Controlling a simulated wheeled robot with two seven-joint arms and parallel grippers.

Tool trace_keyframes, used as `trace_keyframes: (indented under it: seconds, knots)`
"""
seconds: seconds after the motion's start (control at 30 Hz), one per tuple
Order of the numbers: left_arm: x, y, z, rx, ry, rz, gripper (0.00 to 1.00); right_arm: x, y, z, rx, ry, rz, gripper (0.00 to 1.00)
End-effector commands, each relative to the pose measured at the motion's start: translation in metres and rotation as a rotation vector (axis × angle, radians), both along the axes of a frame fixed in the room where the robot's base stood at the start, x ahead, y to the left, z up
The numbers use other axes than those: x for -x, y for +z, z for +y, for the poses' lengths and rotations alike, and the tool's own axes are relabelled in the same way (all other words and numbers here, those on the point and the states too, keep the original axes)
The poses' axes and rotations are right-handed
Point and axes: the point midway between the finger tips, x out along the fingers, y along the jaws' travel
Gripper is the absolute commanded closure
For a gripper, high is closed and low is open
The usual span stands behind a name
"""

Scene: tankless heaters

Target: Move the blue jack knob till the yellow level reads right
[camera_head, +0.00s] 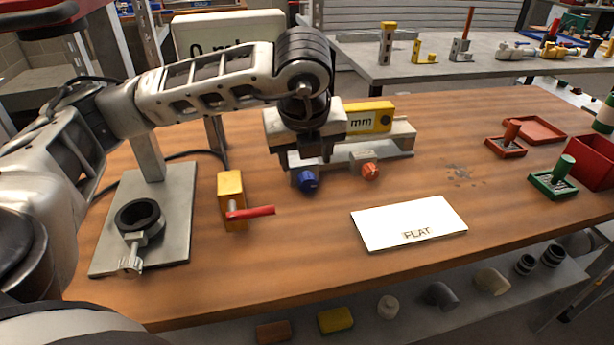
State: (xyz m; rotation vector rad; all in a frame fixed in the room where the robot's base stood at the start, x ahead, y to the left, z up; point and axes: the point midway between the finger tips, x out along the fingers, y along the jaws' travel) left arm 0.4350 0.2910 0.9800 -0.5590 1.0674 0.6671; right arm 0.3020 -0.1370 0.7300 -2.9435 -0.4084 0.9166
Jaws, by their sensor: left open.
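The blue jack knob (308,181) is at the front left of a grey levelling stand (400,141). An orange-red knob (370,171) is at its front right. The yellow level (371,117) lies along the top of the stand. Its left part is hidden by my gripper; "mm" shows on its face, but no number can be read. My left gripper (306,160) points down over the left end of the stand, just above and behind the blue knob. It is open, and I cannot tell whether it touches the knob. My right gripper is not in view.
A white card reading "FLAT" (409,223) lies in front of the stand. A yellow valve with a red handle (232,201) and a metal base plate (170,245) are at left. A large readout (230,30) stands behind, partly hidden by my arm. Red and green trays are at right.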

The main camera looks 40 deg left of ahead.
Motion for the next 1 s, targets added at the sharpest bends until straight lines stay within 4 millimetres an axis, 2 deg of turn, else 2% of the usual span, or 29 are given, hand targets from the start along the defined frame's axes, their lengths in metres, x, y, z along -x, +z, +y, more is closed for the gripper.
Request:
trace_keyframes:
  seconds: [0.03, 0.2, 0.4, 0.57, 0.8, 0.83, 0.9, 1.0]
  knots:
    - [-0.003, -0.011, 0.003, -0.001, 0.003, 0.006, 0.47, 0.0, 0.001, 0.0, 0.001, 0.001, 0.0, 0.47]
    - [-0.014, -0.042, 0.011, 0.0, 0.001, 0.005, 0.47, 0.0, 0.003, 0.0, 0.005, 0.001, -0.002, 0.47]
    - [-0.023, -0.066, 0.016, 0.001, 0.0, 0.002, 0.47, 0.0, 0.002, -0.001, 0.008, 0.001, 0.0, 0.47]
    - [-0.026, -0.073, 0.017, 0.001, -0.001, 0.002, 0.47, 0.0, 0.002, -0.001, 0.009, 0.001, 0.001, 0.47]
    - [-0.026, -0.074, 0.017, 0.001, -0.002, 0.001, 0.47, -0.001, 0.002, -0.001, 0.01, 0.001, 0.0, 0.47]
    - [-0.026, -0.074, 0.017, 0.001, -0.002, 0.001, 0.5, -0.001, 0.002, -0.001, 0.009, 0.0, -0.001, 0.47]
    - [-0.026, -0.074, 0.017, 0.001, -0.002, 0.001, 0.69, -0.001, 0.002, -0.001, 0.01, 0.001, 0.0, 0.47]
    - [-0.026, -0.074, 0.017, 0.001, -0.002, 0.001, 0.91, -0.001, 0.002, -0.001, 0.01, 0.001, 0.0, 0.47]
